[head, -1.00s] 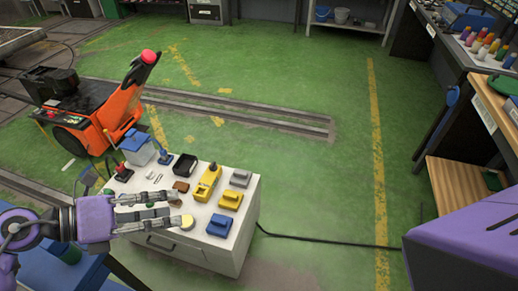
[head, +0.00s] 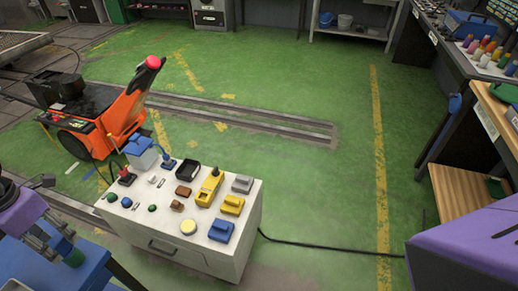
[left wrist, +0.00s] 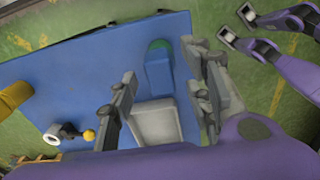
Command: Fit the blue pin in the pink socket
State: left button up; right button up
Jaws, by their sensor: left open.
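My left gripper (head: 62,244) is at the lower left of the head view, over a blue tabletop (head: 28,262). In the left wrist view its grey fingers (left wrist: 160,60) are spread and nothing is clasped between them. Beyond and between them is a blue blocky piece (left wrist: 159,76) with a green rounded part (left wrist: 158,46) at its far end. A green piece (head: 73,257) also shows by the fingers in the head view. I cannot tell whether the blue piece is the pin. I cannot make out a pink socket.
A white control cabinet (head: 172,249) with buttons and blocks stands right of the gripper. An orange machine (head: 118,113) stands behind it. Coloured pegs (head: 485,50) stand on the right bench. A yellow-balled piece (left wrist: 88,135) is by the blue table's edge. Green floor is open centrally.

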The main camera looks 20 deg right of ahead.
pick_arm(q)
jog(key=shift+f, duration=1.1)
grip_shut()
